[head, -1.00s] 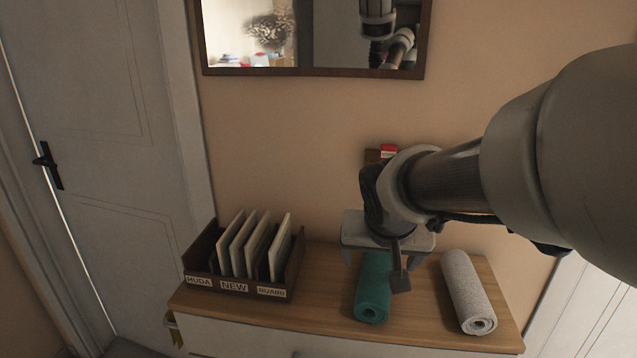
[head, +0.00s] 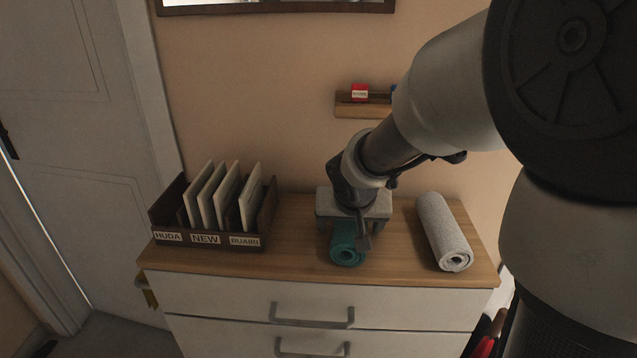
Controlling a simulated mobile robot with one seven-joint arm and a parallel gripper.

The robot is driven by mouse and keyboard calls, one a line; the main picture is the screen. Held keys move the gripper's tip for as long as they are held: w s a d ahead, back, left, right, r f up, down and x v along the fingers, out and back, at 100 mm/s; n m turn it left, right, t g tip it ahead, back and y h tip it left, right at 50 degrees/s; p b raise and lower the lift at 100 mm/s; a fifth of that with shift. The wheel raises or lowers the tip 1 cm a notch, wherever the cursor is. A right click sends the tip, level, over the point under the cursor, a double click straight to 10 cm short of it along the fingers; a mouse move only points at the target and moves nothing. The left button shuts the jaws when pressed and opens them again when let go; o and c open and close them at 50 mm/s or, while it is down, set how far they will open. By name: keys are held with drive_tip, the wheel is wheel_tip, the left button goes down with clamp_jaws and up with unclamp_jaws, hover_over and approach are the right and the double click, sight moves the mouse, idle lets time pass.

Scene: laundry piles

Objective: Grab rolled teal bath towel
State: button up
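The rolled teal bath towel (head: 347,252) lies on the wooden top of the dresser, its spiral end facing me. My gripper (head: 352,228) is pointed down right over it, with its fingers spread to the left and right of the roll. It looks open, and I see no finger pressed against the towel. The back part of the towel is hidden under my gripper and arm.
A rolled light grey towel (head: 442,232) lies to the right. A dark wooden box (head: 212,241) with several upright boards and labels stands at the left. The dresser top (head: 300,262) is clear between box and teal towel. A small wall shelf (head: 362,111) is behind.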

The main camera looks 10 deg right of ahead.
drive_tip(key=c, duration=1.4)
